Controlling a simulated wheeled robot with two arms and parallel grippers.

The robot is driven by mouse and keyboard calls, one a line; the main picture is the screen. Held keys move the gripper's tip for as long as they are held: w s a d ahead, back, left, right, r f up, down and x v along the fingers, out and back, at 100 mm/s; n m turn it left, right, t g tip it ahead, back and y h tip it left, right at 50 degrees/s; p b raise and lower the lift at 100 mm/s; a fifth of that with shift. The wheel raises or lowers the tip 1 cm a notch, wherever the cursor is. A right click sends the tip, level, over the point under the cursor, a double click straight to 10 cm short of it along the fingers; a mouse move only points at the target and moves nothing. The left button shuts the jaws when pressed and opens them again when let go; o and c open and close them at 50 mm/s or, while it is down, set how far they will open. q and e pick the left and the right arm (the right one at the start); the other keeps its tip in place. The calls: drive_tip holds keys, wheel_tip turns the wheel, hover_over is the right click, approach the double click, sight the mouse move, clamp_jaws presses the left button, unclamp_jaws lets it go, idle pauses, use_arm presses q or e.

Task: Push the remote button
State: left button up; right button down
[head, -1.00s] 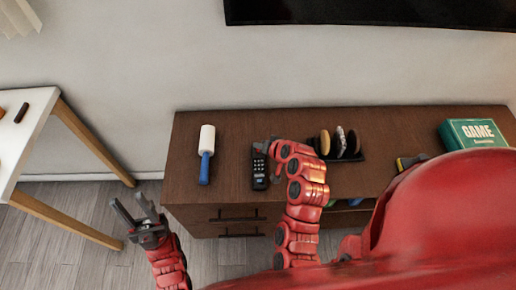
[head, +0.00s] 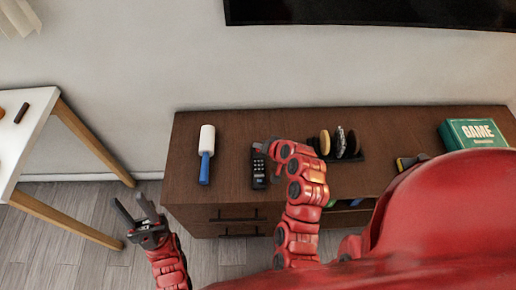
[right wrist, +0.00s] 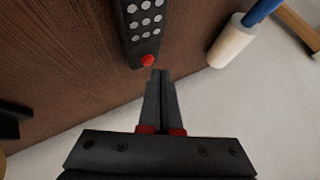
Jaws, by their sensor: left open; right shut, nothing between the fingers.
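The black remote (head: 259,171) lies on the brown cabinet top, with pale buttons. In the right wrist view the remote (right wrist: 142,27) shows rows of grey buttons and one red button (right wrist: 148,60) at its near end. My right gripper (right wrist: 157,72) is shut and empty, its tips right by the red button. I cannot tell whether they touch it. In the head view my right gripper (head: 264,146) is over the remote's far end and partly hides it. My left gripper (head: 137,208) is open and empty, in front of the cabinet's left side.
A lint roller (head: 206,154) with a blue handle lies left of the remote. A rack of round discs (head: 340,146) stands to the right, and a green game box (head: 472,133) farther right. A white table (head: 22,130) is at far left. A screen (head: 370,14) hangs above.

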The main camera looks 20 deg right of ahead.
idle(0.4)
drive_tip(key=shift+f+b, duration=0.35)
drive_tip(key=shift+f, duration=0.2)
idle(0.3)
drive_tip(key=shift+r+p, duration=0.3)
drive_tip(key=shift+r, duration=0.4)
drive_tip(key=shift+r+p, duration=1.75)
drive_tip(key=shift+r, duration=1.15)
